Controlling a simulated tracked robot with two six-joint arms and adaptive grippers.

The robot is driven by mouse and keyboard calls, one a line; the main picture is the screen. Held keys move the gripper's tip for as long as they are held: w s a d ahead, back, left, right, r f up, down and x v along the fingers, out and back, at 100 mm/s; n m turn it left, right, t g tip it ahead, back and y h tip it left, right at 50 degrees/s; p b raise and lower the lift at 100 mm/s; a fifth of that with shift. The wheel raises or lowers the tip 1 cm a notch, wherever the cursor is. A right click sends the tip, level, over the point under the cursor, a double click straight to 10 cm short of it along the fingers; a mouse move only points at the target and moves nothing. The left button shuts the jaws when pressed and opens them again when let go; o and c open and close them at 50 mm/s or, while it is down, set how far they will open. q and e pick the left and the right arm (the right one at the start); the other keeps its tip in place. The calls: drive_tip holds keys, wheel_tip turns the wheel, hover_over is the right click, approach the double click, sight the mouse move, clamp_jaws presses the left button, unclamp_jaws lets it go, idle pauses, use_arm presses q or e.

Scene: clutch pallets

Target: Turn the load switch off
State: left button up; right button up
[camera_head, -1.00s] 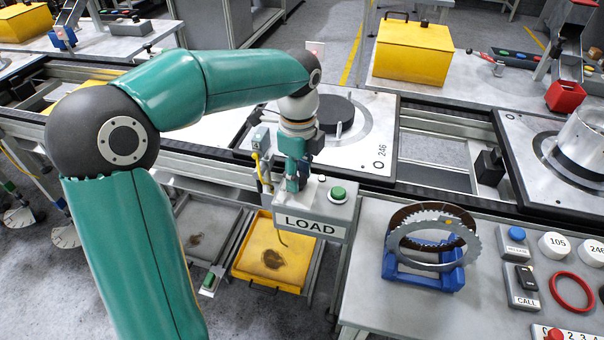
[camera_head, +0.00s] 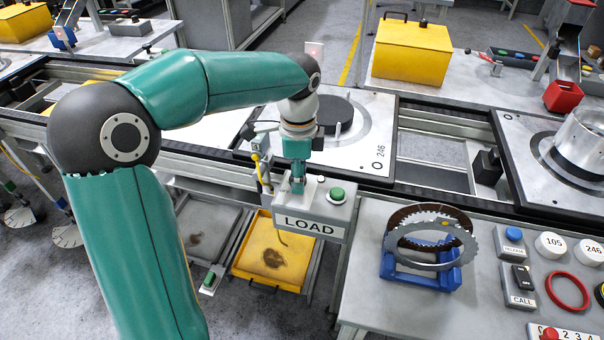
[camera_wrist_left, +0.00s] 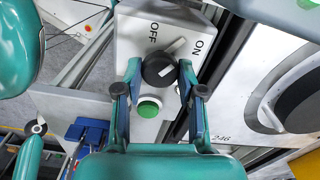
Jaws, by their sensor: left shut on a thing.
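The load switch is a dark round knob (camera_wrist_left: 159,70) with a pale pointer, on a grey box labelled LOAD (camera_head: 312,225). In the left wrist view the pointer slants up and right, between the OFF and ON marks and nearer ON. My left gripper (camera_head: 297,186) comes down onto the box from above. Its two fingers (camera_wrist_left: 159,68) are on either side of the knob, shut on it. In the head view the gripper hides most of the knob. My right gripper is not in view.
A green button (camera_head: 337,194) sits beside the switch on the same box; it also shows in the left wrist view (camera_wrist_left: 149,107). A conveyor pallet marked 246 (camera_head: 372,150) lies behind. A blue stand (camera_head: 420,272) with toothed rings is on the bench at right.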

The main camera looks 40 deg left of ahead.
use_arm(q)
drive_tip(key=n, duration=0.3)
drive_tip(key=shift+w+a+r+n, duration=0.15)
drive_tip(key=shift+a+n, duration=0.05)
drive_tip(key=shift+n, duration=0.1)
drive_tip(key=shift+n+p, duration=0.3)
drive_tip(key=shift+n, duration=1.4)
drive_tip(key=o, duration=1.1)
drive_tip(key=shift+o, duration=0.2)
drive_tip(key=shift+d, duration=0.1)
